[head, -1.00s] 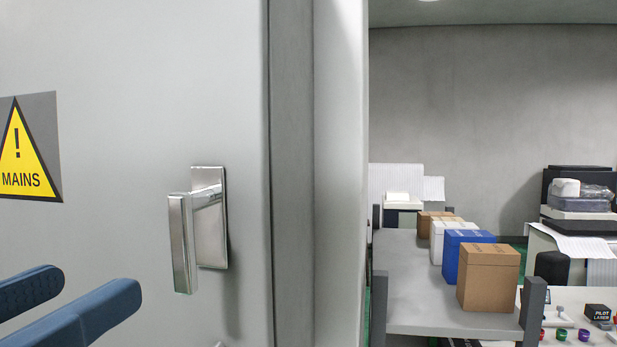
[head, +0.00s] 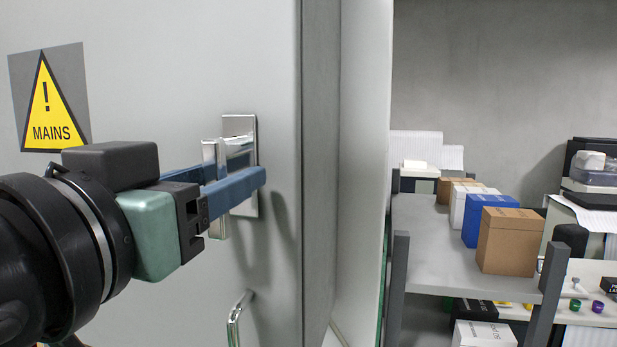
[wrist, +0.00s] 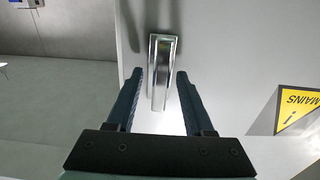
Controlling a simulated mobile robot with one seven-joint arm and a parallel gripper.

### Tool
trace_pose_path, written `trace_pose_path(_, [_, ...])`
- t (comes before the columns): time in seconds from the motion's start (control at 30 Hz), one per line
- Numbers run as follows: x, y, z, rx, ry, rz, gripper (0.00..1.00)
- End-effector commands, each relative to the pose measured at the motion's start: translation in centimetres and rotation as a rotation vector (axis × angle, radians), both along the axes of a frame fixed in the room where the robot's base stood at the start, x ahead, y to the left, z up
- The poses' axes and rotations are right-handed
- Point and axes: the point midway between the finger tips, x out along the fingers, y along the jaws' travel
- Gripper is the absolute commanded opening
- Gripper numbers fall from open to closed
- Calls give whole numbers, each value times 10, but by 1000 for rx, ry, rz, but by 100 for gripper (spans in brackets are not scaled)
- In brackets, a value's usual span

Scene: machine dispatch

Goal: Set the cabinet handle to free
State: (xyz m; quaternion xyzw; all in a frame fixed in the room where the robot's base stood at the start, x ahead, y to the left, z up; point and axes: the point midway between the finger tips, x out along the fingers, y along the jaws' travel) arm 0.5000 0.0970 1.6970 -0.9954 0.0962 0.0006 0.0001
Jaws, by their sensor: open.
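The cabinet handle (head: 211,158) is a shiny metal lever on a rectangular plate (head: 239,128) on the grey cabinet door (head: 190,80). The lever hangs straight down along the door. My gripper (head: 240,180) is open at the handle, with its blue fingers reaching toward the door. In the head view the near finger crosses in front of the lever and hides part of it and of the plate. In the wrist view the handle (wrist: 161,75) stands between the two fingertips, with a gap showing on each side. I cannot tell whether either finger touches it.
A second, curved metal handle (head: 236,318) sits lower on the door. A yellow MAINS warning sign (head: 50,105) is to the left. Right of the cabinet, a grey table (head: 425,250) carries several boxes, including a brown one (head: 510,242).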

Motion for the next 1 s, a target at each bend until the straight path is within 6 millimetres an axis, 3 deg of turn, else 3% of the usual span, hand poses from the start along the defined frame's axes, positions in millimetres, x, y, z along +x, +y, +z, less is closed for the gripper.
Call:
trace_pose_path(0.17, [0,0,0,0,0,0,52])
trace_pose_path(0.47, [0,0,0,0,0,0,0])
trace_pose_path(1.0, [0,0,0,0,0,0,0])
